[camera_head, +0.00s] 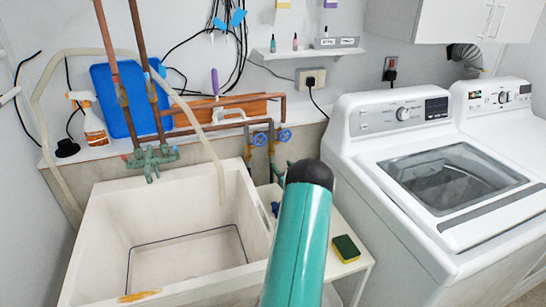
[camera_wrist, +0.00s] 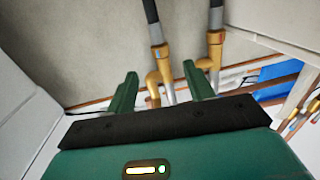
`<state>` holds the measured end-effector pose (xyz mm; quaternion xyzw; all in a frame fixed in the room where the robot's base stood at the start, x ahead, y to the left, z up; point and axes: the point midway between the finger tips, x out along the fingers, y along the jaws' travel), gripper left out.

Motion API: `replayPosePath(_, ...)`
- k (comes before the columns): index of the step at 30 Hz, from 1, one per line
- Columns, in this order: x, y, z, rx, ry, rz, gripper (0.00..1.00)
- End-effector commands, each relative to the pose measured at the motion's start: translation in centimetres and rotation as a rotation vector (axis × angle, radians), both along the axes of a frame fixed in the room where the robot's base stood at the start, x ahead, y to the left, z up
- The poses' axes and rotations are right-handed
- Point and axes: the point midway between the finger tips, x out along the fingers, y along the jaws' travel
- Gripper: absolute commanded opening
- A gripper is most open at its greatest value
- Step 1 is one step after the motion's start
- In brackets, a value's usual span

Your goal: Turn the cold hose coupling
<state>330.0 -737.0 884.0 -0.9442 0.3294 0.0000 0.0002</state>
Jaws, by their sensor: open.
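Two brass hose couplings show in the wrist view, a left one (camera_wrist: 159,53) and a right one (camera_wrist: 215,40), each on a dark hose with a brass elbow beside it. I cannot tell which is cold. My gripper (camera_wrist: 160,71) is open, its two green fingers pointing toward the couplings. The left coupling's pipe appears between the fingers; the right coupling is beyond the right finger. I see no contact, and depth is unclear. In the head view, two blue valve handles (camera_head: 259,139) (camera_head: 285,136) sit on the pipes behind my teal arm, which hides most of the area below them.
A white utility sink (camera_head: 105,215) stands left of my arm. A washer (camera_head: 365,190) is close on the right. A low white shelf between them holds a sponge (camera_head: 346,248). Copper pipes and a pale hose (camera_head: 205,140) run along the wall.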

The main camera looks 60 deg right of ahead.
Motion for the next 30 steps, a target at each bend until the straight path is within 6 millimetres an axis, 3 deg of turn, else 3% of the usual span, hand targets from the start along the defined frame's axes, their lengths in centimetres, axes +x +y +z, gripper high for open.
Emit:
replayPosePath(6, 3.4, -2.6, 0.0, -0.001, -0.002, 0.000, 0.53)
replayPosePath(15, 6.7, -5.3, -0.1, 0.000, 0.000, 0.000, 0.53)
replayPosePath(28, 7.6, -6.0, 0.0, 0.000, 0.000, -0.002, 0.53)
replayPosePath(30, 7.6, -6.0, 0.0, 0.000, 0.000, -0.002, 0.43)
